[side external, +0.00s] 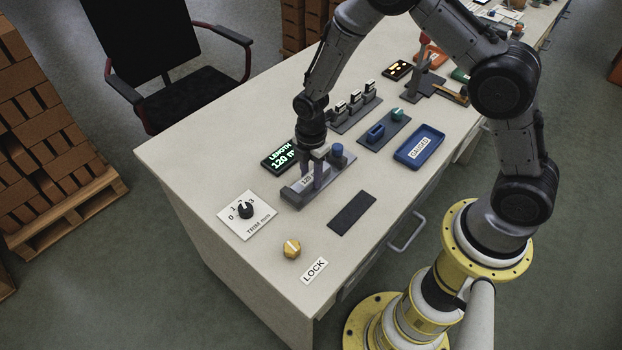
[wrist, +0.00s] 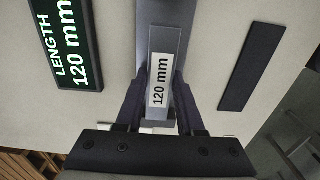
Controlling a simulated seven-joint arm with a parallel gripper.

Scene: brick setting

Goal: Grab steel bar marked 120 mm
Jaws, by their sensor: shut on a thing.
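The steel bar (wrist: 168,40) carries a white label reading 120 mm and lies lengthwise in a grey holder (wrist: 163,12) in the wrist view. In the side external view the bar (side external: 305,182) is partly hidden by my gripper (side external: 316,178). My gripper (wrist: 161,85) points down with its two dark fingers shut on the bar's long sides. I cannot tell whether the bar is clear of the holder. A display (wrist: 72,50) beside the holder reads LENGTH 120 mm.
A blue-knobbed post (side external: 337,152) stands close behind the gripper. A dark pad (side external: 352,212), a TRIM dial (side external: 246,210), a yellow knob (side external: 291,249) and a LOCK label (side external: 314,271) lie nearer. A blue GAUGED tray (side external: 420,147) and switch panels (side external: 384,131) are to the right.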

